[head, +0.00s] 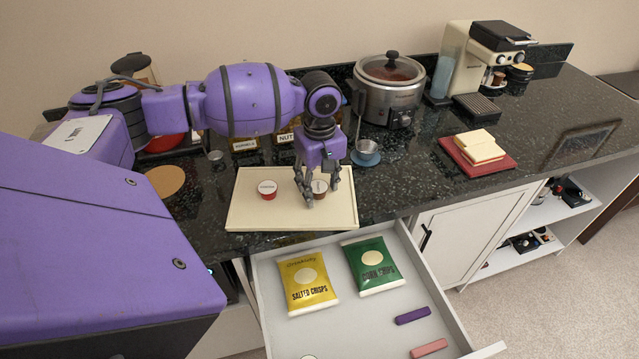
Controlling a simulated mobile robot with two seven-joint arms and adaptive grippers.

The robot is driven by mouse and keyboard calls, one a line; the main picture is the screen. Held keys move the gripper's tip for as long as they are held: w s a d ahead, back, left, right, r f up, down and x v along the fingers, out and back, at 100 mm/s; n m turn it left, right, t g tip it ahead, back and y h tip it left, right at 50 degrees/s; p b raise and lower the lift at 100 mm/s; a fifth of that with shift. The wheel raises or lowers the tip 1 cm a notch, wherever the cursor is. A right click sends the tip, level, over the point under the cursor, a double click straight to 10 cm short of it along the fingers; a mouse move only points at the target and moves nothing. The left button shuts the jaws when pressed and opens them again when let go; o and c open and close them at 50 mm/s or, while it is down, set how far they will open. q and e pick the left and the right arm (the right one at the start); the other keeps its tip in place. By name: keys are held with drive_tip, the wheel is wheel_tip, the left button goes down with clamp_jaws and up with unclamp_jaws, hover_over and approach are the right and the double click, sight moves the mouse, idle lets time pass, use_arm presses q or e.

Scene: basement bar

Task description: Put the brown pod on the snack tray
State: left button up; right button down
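The brown pod (320,188) sits on the right half of the cream snack tray (245,215), which lies on the dark counter. My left gripper (321,190) points down over the tray with its fingers spread on either side of the brown pod. A gap shows between the pod and the right finger; the left finger partly covers the pod's left edge, so contact there is unclear. A red pod (267,190) with a white lid sits on the left half of the tray. My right gripper is not in view.
An open drawer below holds yellow crisps (307,282), green chips (371,266) and two small bars. Behind are jars, a slow cooker (388,90) and a blue-saucered cup (366,153). Napkins on a red board (477,151) and a coffee machine (482,60) stand right.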

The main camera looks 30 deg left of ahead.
sight(320, 186)
use_arm(q)
drive_tip(key=shift+r, duration=0.25)
wheel_tip(320, 186, up, 12)
drive_tip(key=shift+p, duration=0.35)
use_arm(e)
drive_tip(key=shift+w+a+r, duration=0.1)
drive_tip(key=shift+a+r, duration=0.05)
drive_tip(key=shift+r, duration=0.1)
use_arm(q)
drive_tip(key=shift+f, duration=0.1)
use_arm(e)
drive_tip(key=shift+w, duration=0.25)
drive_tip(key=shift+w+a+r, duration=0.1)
